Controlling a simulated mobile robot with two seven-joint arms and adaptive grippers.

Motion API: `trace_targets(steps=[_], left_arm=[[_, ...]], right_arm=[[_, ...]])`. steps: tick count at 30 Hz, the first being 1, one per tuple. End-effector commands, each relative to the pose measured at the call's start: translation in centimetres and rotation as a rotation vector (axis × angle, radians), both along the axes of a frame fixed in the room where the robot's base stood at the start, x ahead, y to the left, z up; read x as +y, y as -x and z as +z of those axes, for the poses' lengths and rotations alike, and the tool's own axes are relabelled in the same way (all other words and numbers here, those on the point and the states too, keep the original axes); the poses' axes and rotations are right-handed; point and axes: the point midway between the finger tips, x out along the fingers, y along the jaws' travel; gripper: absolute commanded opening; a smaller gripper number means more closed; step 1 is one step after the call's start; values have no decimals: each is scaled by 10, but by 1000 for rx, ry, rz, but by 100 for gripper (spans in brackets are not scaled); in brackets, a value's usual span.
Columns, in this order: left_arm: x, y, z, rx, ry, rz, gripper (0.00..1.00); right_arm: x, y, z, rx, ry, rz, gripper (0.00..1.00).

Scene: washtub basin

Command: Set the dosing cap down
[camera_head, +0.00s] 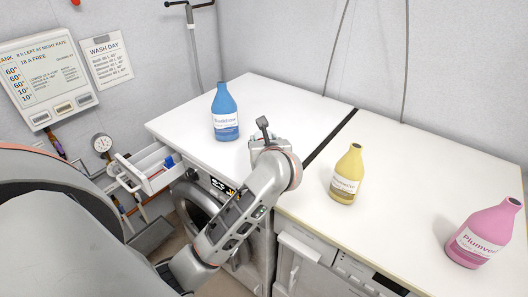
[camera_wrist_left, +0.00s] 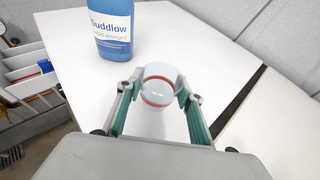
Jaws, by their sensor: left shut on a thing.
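The dosing cap (camera_wrist_left: 157,92) is a clear cup with a red band, seen in the left wrist view. My left gripper (camera_wrist_left: 159,98) is shut on it, with one green-lined finger on each side. In the head view my left gripper (camera_head: 264,136) is over the front of the white washer top (camera_head: 285,95), to the right of the blue Suddlow bottle (camera_head: 225,116). The cap cannot be made out there. I cannot tell whether the cap touches the white top. My right gripper is not in view.
A yellow bottle (camera_head: 347,176) and a pink bottle (camera_head: 480,236) stand on the right-hand top. A dark gap (camera_head: 330,138) splits the two tops. An open detergent drawer (camera_head: 150,171) juts out at the left. The white top behind the gripper is clear.

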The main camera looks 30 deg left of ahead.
Motion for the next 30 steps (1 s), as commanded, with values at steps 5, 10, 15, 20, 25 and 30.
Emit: trace_targets(steps=[5,10,15,20,25,30], left_arm=[[1,1,-29,6,-4,-1,24],[0,1,-40,3,0,-1,24],[0,0,-39,2,1,0,24],[0,0,-42,2,1,0,24],[0,0,-42,3,0,-1,53],[0,0,-42,2,-1,-1,53]], right_arm=[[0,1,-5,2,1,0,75],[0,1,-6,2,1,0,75],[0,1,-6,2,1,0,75],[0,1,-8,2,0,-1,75],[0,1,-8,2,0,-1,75],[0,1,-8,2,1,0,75]])
